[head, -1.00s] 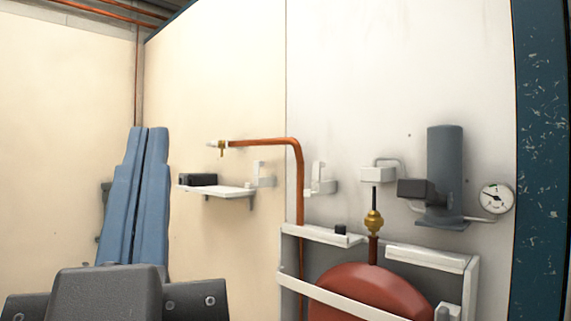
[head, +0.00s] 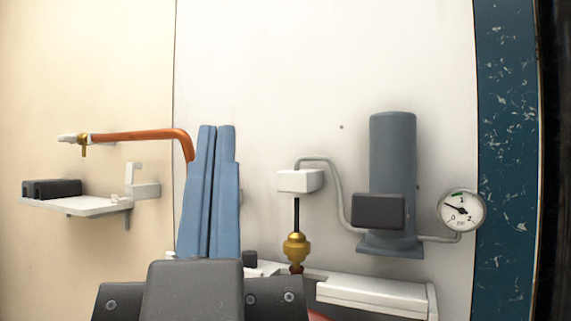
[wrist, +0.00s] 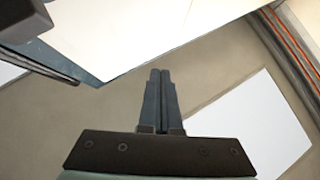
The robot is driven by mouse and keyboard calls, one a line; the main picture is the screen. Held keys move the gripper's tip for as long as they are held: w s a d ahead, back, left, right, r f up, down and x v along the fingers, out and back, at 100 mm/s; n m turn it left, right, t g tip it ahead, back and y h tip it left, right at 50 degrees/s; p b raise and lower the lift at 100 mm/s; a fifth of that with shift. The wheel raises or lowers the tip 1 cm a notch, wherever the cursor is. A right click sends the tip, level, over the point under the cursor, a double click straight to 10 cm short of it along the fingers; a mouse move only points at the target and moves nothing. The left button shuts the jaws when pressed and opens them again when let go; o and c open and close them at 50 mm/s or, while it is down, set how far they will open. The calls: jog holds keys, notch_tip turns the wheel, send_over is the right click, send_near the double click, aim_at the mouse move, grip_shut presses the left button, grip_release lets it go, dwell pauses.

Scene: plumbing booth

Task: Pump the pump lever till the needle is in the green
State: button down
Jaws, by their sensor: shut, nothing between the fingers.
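The pump (head: 393,150) is a grey upright cylinder on a grey base, fixed to the white wall panel in the head view. A dark block (head: 378,211) sticks out at its front; it looks like the pump lever seen end-on, but I cannot be sure. The round white gauge (head: 461,210) is to its right. Its needle points to the upper left, outside the small green mark near the top. My gripper (head: 216,127) is shut and empty, fingers upward, left of the pump and apart from it. The wrist view shows the shut fingers (wrist: 162,72) but no pump.
A white box (head: 300,181) with a pipe to the pump stands above a brass fitting (head: 297,248). A white ledge (head: 372,295) lies below the pump. A shelf (head: 85,205) and copper pipe (head: 135,135) are at left. A blue post (head: 504,150) stands right of the gauge.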

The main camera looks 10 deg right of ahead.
jog(key=w+d+r+m+g+h, duration=0.65)
jog(key=r+g+h, duration=0.25)
jog(key=h, duration=0.3)
jog(key=s+d+f+g+y, duration=0.1)
jog(key=s+d+g+y, duration=0.1)
jog(key=s+g+y, duration=0.2)
jog(key=s+g, duration=0.3)
jog(key=s, duration=0.3)
jog(key=shift+f+g+y, duration=0.15)
jog(key=shift+g+y, duration=0.25)
jog(key=shift+w, duration=0.15)
